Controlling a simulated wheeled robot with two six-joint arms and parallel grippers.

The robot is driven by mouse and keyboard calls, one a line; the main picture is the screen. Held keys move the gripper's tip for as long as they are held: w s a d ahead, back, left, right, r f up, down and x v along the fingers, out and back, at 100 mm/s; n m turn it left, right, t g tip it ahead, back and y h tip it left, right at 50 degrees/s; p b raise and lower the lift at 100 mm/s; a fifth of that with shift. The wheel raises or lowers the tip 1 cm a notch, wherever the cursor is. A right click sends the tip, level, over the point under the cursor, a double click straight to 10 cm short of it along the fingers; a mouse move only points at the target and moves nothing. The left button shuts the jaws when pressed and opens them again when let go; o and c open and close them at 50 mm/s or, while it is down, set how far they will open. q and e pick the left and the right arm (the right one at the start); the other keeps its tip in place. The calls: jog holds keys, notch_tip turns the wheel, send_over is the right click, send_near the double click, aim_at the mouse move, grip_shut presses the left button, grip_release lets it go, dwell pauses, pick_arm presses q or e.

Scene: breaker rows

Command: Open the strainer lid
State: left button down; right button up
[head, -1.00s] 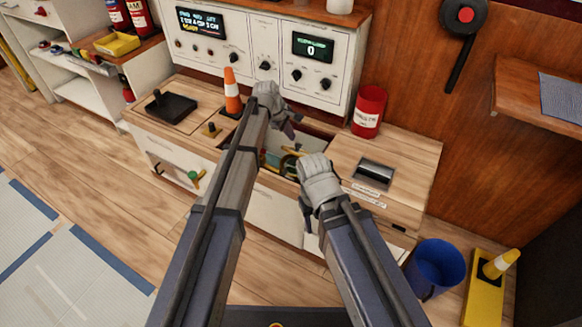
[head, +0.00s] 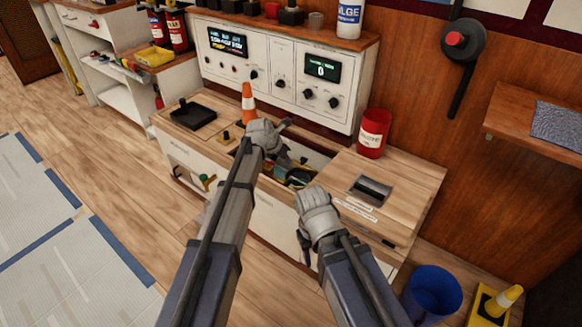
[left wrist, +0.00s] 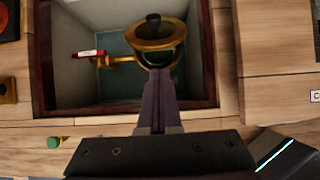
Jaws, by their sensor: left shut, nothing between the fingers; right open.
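The strainer lid (left wrist: 155,35), a round brass piece with a dark knob, sits in an open well in the bench. A brass ring shows at its lower side in the left wrist view; whether the lid is seated or raised I cannot tell. The strainer also shows, partly hidden, in the head view (head: 298,177). My left gripper (left wrist: 158,76) is shut and empty, its tips overlapping the near edge of the ring in the picture; contact is unclear. It also shows over the well (head: 285,124). My right gripper (head: 303,240) is open, in front of the bench, right of the well.
An orange cone (head: 248,103) and a red can (head: 373,133) stand on the bench. A green knob (head: 206,178) is on its front. A blue bucket (head: 432,290) stands right.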

aim_at(304, 162)
pick_arm(q)
jog(key=b+x, duration=0.8)
jog(key=x, duration=0.2)
jog(key=shift+r, duration=0.15)
